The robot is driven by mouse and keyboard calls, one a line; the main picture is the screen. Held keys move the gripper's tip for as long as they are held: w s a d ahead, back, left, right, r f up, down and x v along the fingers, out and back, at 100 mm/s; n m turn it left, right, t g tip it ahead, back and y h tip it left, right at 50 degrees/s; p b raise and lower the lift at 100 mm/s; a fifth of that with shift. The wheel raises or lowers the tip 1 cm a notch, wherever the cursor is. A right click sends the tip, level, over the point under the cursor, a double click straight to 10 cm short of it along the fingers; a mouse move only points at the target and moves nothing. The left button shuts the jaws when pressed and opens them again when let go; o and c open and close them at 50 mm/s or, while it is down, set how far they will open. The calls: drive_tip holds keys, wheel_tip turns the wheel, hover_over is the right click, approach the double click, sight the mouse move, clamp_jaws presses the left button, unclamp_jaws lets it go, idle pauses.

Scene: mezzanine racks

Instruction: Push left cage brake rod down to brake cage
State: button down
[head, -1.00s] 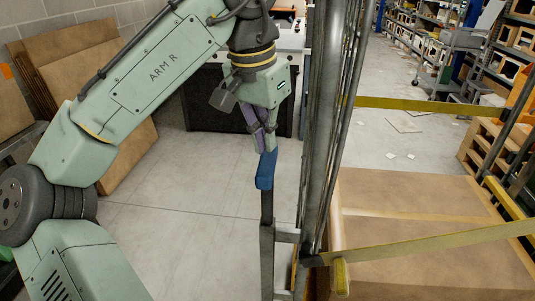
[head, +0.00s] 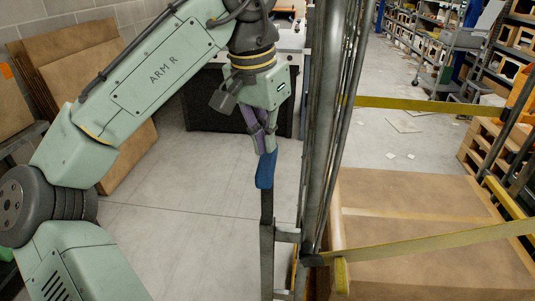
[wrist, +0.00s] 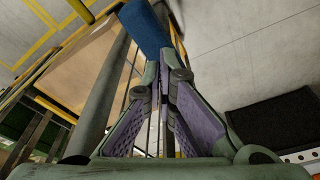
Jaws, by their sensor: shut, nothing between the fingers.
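The brake rod (head: 267,206) stands upright in a bracket on the left side of the cage's post (head: 322,120). Its blue handle (head: 265,169) tops the rod and also shows in the wrist view (wrist: 146,30). My gripper (head: 268,151) is shut and points down, with its fingertips at the top of the blue handle. In the wrist view the purple-padded fingers (wrist: 165,72) come together at the handle's near end, with nothing between them. The fingertips appear to touch the handle top.
The cage holds a large cardboard box (head: 430,215) behind yellow straps (head: 430,244). Cardboard sheets (head: 95,80) lean on the wall at left. A dark bin (head: 215,100) stands behind my gripper. The floor left of the rod is clear.

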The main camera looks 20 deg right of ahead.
sight(265, 159)
drive_tip(key=shift+s+a+b+x, duration=0.2)
drive_tip(key=shift+b+x, duration=0.3)
drive_tip(key=shift+x, duration=0.6)
drive_tip(key=shift+s+a+b+x, duration=0.15)
drive_tip(key=shift+b+x, duration=0.4)
drive_tip(key=shift+x, duration=0.5)
drive_tip(key=shift+s+a+b+x, duration=0.15)
drive_tip(key=shift+b+x, duration=0.35)
drive_tip(key=shift+x, duration=0.6)
drive_tip(key=p+v, duration=0.4)
drive_tip(key=p, duration=0.1)
drive_tip(key=shift+w+d+r, duration=0.3)
drive_tip(key=shift+w, duration=0.05)
drive_tip(key=shift+v, duration=1.15)
drive_tip(key=shift+w+d, duration=0.2)
drive_tip(key=shift+d, duration=0.05)
